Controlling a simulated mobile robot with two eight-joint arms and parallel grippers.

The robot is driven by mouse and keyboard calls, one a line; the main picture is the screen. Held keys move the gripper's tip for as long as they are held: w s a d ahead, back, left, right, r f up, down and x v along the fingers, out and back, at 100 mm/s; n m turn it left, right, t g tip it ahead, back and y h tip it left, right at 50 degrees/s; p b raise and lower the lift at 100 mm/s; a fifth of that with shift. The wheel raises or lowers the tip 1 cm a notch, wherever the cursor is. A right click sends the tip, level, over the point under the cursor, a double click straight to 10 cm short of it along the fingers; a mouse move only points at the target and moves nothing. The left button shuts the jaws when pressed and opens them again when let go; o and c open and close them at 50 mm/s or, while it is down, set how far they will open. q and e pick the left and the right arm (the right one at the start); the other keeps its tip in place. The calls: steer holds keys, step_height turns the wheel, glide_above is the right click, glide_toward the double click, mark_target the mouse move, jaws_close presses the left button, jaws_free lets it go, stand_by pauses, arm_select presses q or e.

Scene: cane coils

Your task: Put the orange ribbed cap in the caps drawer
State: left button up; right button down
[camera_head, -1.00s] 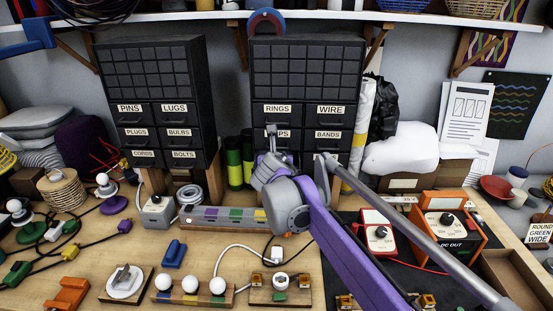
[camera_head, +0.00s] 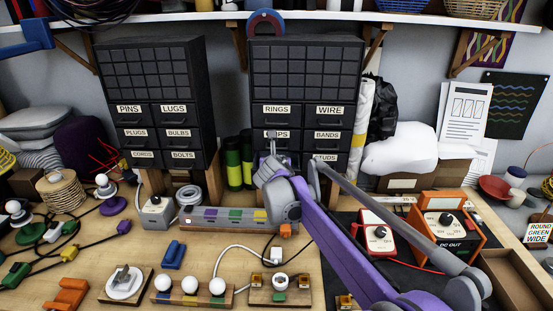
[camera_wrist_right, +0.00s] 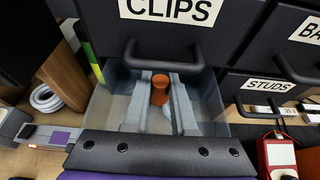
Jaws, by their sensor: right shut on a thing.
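The orange cap (camera_wrist_right: 160,90) shows in the right wrist view between the two pale fingers of my right gripper (camera_wrist_right: 161,98). The gripper is shut on it. The cap and fingertips are over or inside an open grey drawer (camera_wrist_right: 212,98) below the CLIPS drawer (camera_wrist_right: 184,40); whether the cap touches the drawer floor I cannot tell. In the head view my right gripper (camera_head: 268,168) is in front of the right cabinet's lower left column. It hides the open drawer and its label, and the cap cannot be made out there. My left gripper is not in view.
The right cabinet (camera_head: 307,75) has closed drawers around. The STUDS drawer (camera_wrist_right: 262,92) is to the right. A colour-marked strip (camera_head: 222,219), a white cable ring (camera_wrist_right: 46,98) and a red meter (camera_wrist_right: 278,155) are nearby. The bench in front is crowded.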

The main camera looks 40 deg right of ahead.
steer(key=shift+f, duration=0.45)
steer(key=c, duration=0.7)
jaws_free()
steer(key=shift+c, duration=0.2)
